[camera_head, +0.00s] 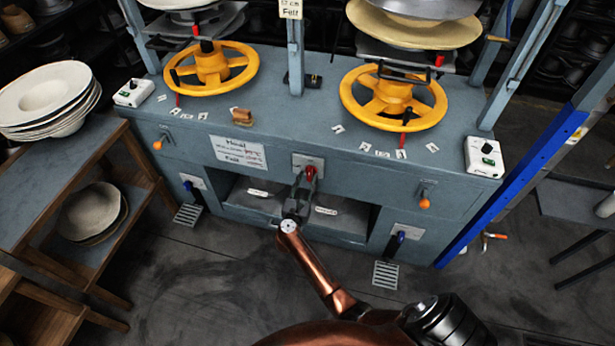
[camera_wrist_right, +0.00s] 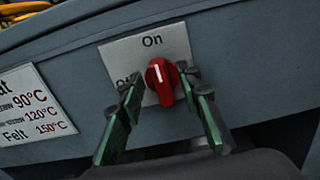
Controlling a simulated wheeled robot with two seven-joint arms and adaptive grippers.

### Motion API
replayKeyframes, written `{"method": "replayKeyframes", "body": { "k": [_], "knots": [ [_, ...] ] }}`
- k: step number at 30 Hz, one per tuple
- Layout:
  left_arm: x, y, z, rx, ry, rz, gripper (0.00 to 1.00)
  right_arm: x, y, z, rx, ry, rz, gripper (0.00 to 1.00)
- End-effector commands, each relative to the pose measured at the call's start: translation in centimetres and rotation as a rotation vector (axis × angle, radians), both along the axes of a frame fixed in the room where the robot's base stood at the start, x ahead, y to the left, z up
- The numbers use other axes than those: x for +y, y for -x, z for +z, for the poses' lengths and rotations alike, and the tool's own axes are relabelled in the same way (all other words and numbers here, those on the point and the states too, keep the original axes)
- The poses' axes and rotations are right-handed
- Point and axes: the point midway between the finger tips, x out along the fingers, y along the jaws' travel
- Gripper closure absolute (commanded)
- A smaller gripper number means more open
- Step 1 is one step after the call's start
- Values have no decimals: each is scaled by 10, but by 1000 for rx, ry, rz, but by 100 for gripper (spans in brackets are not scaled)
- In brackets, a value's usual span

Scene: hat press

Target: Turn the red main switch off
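The red main switch (camera_head: 310,172) sits on a light plate (camera_head: 318,160) on the front of the blue-grey press. In the right wrist view the red knob (camera_wrist_right: 160,80) has its pointer ridge close to upright, towards the word "On" at the top of the plate (camera_wrist_right: 120,58). "Off" at the plate's left is partly hidden by a finger. My right gripper (camera_wrist_right: 162,88) is open, with one finger on each side of the knob; the right finger is very close to it, and I cannot tell whether it touches. In the head view my right gripper (camera_head: 303,180) reaches the switch from below. My left gripper is not in view.
Two yellow handwheels (camera_head: 210,68) (camera_head: 394,98) stand on the press top. A wooden shelf with hats (camera_head: 50,95) stands left.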

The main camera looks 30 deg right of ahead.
Motion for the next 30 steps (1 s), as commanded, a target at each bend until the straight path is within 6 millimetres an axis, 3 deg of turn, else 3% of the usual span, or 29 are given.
{"method": "replayKeyframes", "body": {
  "k": [6,15,30],
  "knots": [
    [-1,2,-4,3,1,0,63,-16,-14,-1,2,2,2,68],
    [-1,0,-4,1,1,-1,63,-18,-15,-1,2,2,2,68],
    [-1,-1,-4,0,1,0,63,-18,-15,-1,3,3,1,100]
  ]
}}
